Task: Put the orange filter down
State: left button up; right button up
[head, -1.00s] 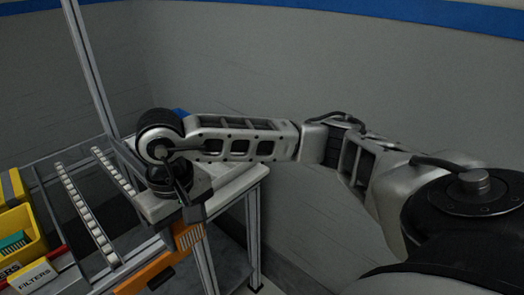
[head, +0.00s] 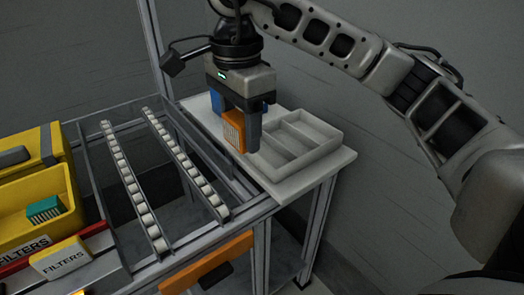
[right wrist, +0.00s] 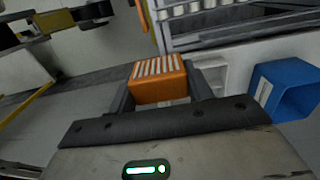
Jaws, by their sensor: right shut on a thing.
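The orange filter (head: 233,129) is a small block with a pale ribbed face. It is held between the fingers of my right gripper (head: 240,135), which points down over the white side table. In the right wrist view the filter (right wrist: 158,80) sits between the two dark fingers of the gripper (right wrist: 160,90). I cannot tell whether the filter's lower edge touches the table. My left gripper is in neither current view.
A grey divided tray (head: 322,128) stands on the white table (head: 328,165), right of the gripper. A blue bin (right wrist: 288,88) is partly hidden behind the gripper in the head view. Roller rails (head: 188,165) and a yellow filters bin (head: 38,208) lie left.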

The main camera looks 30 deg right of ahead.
jog(key=w+d+f, duration=0.3)
jog(key=w+d, duration=0.1)
jog(key=d, duration=0.2)
jog(key=b, duration=0.1)
send_over(268, 157)
jog(key=f, duration=0.5)
jog(key=shift+s+a+f, duration=0.15)
jog(key=shift+s+a, duration=0.1)
jog(key=shift+a, duration=0.1)
jog(key=shift+w+d+f, duration=0.1)
jog(key=shift+f, duration=0.1)
jog(key=f, duration=0.3)
jog(key=shift+w+d+f, duration=0.15)
jog(key=shift+d, duration=0.1)
jog(key=shift+f, duration=0.2)
pick_arm(q)
jog(key=f, duration=0.3)
jog(key=shift+w+d+f+g, duration=0.1)
jog(key=shift+w+d+g, duration=0.05)
jog(key=shift+d+g, duration=0.25)
jog(key=shift+b, duration=0.3)
